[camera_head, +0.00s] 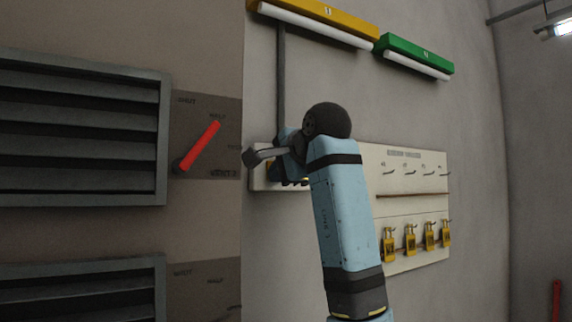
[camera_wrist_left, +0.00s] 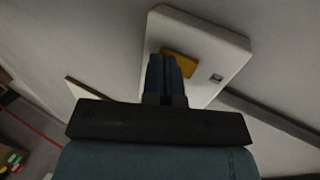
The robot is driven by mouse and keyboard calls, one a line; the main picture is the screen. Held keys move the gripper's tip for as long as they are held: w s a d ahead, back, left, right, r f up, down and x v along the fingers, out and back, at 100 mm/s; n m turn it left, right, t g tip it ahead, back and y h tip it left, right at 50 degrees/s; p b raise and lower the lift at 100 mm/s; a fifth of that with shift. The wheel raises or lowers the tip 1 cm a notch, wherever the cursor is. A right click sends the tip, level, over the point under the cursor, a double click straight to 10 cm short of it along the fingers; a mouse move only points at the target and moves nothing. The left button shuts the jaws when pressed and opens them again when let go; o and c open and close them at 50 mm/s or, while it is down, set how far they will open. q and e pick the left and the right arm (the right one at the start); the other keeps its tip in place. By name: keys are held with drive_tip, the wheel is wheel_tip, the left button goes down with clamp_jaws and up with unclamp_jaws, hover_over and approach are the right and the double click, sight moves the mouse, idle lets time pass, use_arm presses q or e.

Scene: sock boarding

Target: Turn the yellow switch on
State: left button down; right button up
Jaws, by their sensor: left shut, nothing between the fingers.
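The yellow switch (camera_wrist_left: 180,65) is a flat yellow piece on a white wall plate (camera_wrist_left: 215,45) in the left wrist view. A small grey square (camera_wrist_left: 216,77) sits beside it on the same plate. My left gripper (camera_wrist_left: 166,60) is shut and empty, with its blue fingers pointing at the plate. The fingertips overlap the left part of the yellow switch in this view; I cannot tell whether they touch it. In the head view the pale plate (camera_head: 259,182) is mostly hidden behind my left wrist. My right gripper is not in view.
A yellow lamp bar (camera_head: 318,22) and a green lamp bar (camera_head: 414,55) hang above. A board with yellow padlocks (camera_head: 429,236) is to the right. A red lever (camera_head: 199,147) and a louvred vent (camera_head: 80,125) are to the left. A conduit (camera_head: 281,85) runs above the plate.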

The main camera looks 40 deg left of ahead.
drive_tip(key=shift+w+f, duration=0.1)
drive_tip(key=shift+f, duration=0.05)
use_arm(q)
drive_tip(key=shift+a+f+t+y+b, duration=0.1)
drive_tip(key=shift+a+t+y+b, duration=0.05)
drive_tip(key=shift+y+b, duration=0.4)
drive_tip(key=shift+a+t+y+b, duration=0.1)
drive_tip(key=shift+t+y+b, duration=0.05)
drive_tip(key=shift+y+b, duration=0.4)
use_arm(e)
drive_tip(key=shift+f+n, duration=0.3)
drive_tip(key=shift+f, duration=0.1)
use_arm(q)
drive_tip(key=shift+w, duration=0.1)
